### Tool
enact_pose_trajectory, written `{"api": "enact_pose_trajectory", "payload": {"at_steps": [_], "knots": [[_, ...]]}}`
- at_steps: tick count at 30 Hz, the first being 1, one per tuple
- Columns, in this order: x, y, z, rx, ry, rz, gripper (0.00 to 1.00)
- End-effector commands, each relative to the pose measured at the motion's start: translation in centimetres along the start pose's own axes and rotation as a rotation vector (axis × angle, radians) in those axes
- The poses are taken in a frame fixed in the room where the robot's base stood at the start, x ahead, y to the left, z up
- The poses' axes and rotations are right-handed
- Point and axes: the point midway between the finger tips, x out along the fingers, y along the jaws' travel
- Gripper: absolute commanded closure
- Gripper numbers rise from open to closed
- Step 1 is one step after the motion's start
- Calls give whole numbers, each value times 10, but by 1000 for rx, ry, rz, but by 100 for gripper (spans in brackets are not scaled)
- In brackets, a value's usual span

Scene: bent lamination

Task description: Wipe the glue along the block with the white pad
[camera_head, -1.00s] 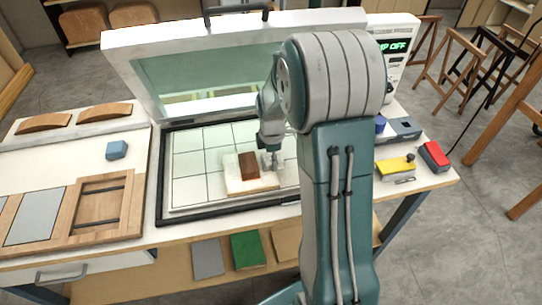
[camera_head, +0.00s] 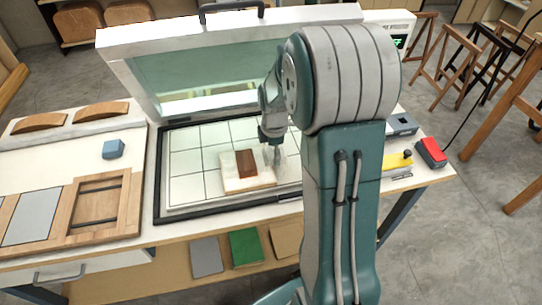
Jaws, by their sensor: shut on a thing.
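A dark brown block (camera_head: 246,163) lies on a pale square slab (camera_head: 233,184) on the gridded white bed of the open press. My gripper (camera_head: 272,155) points down just right of the brown block, over the right part of the slab. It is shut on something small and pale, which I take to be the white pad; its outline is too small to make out. I cannot tell whether it touches the slab. No glue line can be made out at this size. My arm hides the right part of the bed.
The press lid (camera_head: 200,75) stands raised behind the bed. A blue block (camera_head: 113,149) and a wooden frame (camera_head: 105,208) are at left. Yellow (camera_head: 397,161) and red (camera_head: 431,152) items sit at the right edge, beside a grey box (camera_head: 401,125).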

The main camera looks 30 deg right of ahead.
Motion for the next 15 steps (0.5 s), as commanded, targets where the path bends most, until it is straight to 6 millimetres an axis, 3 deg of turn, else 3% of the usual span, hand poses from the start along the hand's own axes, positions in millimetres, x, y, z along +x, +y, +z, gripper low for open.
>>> {"api": "enact_pose_trajectory", "payload": {"at_steps": [15], "knots": [[-34, 0, 3, 0, 0, 3, 60]]}}
